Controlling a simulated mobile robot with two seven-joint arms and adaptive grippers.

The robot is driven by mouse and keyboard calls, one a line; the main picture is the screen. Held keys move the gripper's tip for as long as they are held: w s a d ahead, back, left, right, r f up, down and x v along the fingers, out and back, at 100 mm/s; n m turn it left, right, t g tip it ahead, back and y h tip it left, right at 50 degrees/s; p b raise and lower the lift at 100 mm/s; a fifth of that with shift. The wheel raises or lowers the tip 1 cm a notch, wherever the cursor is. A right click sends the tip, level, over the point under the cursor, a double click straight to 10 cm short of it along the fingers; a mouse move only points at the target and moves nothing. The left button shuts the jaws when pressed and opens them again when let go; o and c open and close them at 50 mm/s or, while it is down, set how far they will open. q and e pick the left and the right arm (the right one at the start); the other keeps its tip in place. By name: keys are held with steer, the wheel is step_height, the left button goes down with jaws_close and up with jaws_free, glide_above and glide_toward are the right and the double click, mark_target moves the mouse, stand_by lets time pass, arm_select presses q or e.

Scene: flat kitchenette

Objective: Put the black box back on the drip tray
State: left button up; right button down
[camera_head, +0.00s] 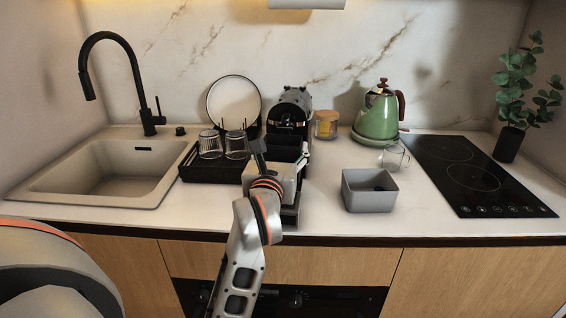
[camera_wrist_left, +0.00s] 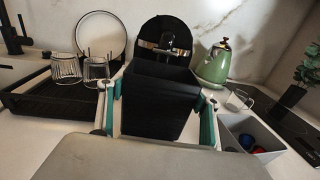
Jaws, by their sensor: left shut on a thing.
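The black box (camera_wrist_left: 155,105) is an open-topped dark bin, held upright between the green-edged fingers of my left gripper (camera_wrist_left: 158,115) in the left wrist view. In the head view the black box (camera_head: 284,150) shows just beyond my left gripper (camera_head: 279,158), in front of the black coffee machine (camera_head: 291,104). A dark flat piece (camera_head: 290,214) shows below the gripper near the counter's front; I cannot tell whether it is the drip tray. My gripper and the box hide the machine's lower part. My right gripper is not in view.
A black rack (camera_head: 205,172) with two upturned glasses and a plate stands close on the left. A grey bin (camera_head: 370,192) with capsules stands on the right. Behind are a jar (camera_head: 326,124), a green kettle (camera_head: 378,115) and a glass cup (camera_head: 394,157). The sink is far left.

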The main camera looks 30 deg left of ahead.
arm_select(q)
step_height(320, 180, down, 3)
steer(key=shift+r, duration=0.1)
steer(key=shift+f+b, duration=0.2)
steer(key=shift+b, duration=0.15)
steer(key=o, duration=1.1)
